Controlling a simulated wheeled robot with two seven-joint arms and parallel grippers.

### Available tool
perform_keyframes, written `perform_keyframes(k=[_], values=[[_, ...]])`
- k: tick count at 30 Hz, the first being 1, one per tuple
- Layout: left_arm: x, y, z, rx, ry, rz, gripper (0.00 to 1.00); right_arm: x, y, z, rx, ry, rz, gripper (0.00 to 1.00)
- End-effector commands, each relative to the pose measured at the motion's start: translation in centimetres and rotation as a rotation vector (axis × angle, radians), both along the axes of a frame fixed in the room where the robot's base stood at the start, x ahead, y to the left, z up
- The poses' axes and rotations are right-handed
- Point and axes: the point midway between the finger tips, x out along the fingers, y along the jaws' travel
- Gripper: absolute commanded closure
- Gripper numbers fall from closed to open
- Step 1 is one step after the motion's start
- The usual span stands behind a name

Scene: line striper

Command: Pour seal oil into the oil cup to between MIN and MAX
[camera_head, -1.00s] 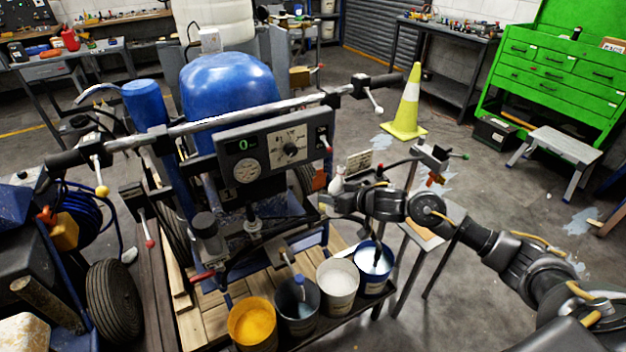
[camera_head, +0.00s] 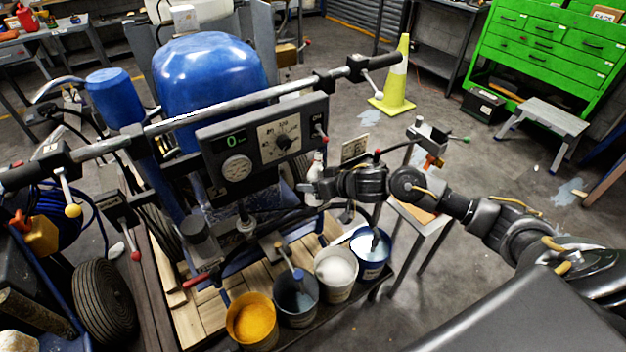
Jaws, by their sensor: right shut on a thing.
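My right gripper (camera_head: 312,189) reaches in from the right and is shut on a small white bottle (camera_head: 317,168), which I take to be the seal oil. The bottle looks about upright, partly hidden by the gripper, just right of the control panel. The line striper (camera_head: 210,75) has a blue tank and a long handlebar. I cannot make out the oil cup or its MIN and MAX marks for certain. My left gripper is not in view.
The control panel (camera_head: 262,140) and handlebar (camera_head: 190,122) stand left of the gripper. Below are open paint buckets, yellow (camera_head: 252,322), dark (camera_head: 296,300), white (camera_head: 335,276) and blue (camera_head: 371,255). A small stand (camera_head: 418,215) is at right.

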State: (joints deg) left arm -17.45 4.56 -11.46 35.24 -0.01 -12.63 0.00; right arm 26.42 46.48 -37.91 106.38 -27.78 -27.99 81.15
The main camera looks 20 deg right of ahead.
Motion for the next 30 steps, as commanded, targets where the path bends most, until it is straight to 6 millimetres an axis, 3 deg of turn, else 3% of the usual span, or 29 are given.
perform_keyframes(k=[6,17,30], values=[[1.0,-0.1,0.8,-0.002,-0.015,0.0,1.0,-0.7,0.6,-0.3,0.069,0.082,0.0,0.97],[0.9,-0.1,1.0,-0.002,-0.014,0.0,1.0,-1.9,1.6,-1.2,0.203,0.241,0.0,0.97],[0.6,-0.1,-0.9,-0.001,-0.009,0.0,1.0,-3.3,2.8,-2.4,0.391,0.461,0.001,0.97]])
